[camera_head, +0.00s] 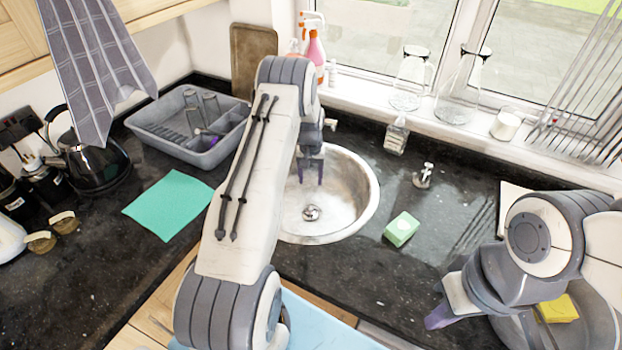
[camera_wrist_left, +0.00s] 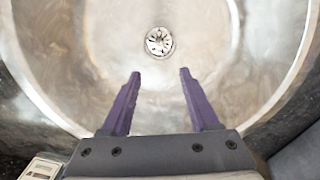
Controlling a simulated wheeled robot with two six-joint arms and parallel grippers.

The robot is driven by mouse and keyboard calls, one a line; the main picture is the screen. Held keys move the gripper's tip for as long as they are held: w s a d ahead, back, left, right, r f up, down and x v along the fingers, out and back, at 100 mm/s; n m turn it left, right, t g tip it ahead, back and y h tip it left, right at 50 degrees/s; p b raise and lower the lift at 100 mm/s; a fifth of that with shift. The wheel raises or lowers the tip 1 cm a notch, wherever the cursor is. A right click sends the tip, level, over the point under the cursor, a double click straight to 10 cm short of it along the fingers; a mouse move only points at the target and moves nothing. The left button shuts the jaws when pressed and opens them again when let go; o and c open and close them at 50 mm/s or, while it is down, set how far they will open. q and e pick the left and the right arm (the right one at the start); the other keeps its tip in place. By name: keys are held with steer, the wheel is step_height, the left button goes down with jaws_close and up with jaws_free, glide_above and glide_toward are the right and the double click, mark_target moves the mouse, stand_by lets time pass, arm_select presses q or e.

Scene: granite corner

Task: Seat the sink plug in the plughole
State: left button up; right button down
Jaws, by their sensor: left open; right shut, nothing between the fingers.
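The round steel sink (camera_head: 357,190) is set in the dark counter. Its plughole (camera_head: 311,212) lies in the sink floor; in the left wrist view the plughole (camera_wrist_left: 159,42) shows dark slots.
A green sponge (camera_head: 401,229) and a small chrome fitting (camera_head: 423,177) are right of the sink. A grey dish rack (camera_head: 165,130) and teal cloth (camera_head: 168,204) are left. A kettle (camera_head: 92,165) stands far left. A yellow sponge (camera_head: 558,309) sits in a bowl at lower right.

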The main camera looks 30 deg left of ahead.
arm_select(q)
step_height(320, 180, up, 6)
steer(key=p, duration=0.3)
steer(key=s+d+r+m+b, duration=0.2)
steer(key=s+d+r, duration=0.15)
steer(key=d, duration=0.45)
steer(key=s+d+r+m+b, duration=0.25)
steer(key=d+r, duration=0.25)
steer(key=d, duration=0.4)
steer(key=s+d+r+m+b, duration=0.1)
steer(key=s+d+r+m, duration=0.2)
steer(key=d, duration=0.5)
steer(key=s+d+r+m+b, duration=0.1)
steer(key=s+d+m+b, duration=0.1)
steer(key=s, duration=1.1)
steer(key=s+d+r+m+h+b, duration=0.1)
steer(key=s+d, duration=0.4)
steer(key=s, duration=0.7)
steer(key=shift+s+r+m+b, duration=0.15)
steer(key=shift+s+m+b, duration=0.25)
steer(key=shift+m+b, duration=0.35)
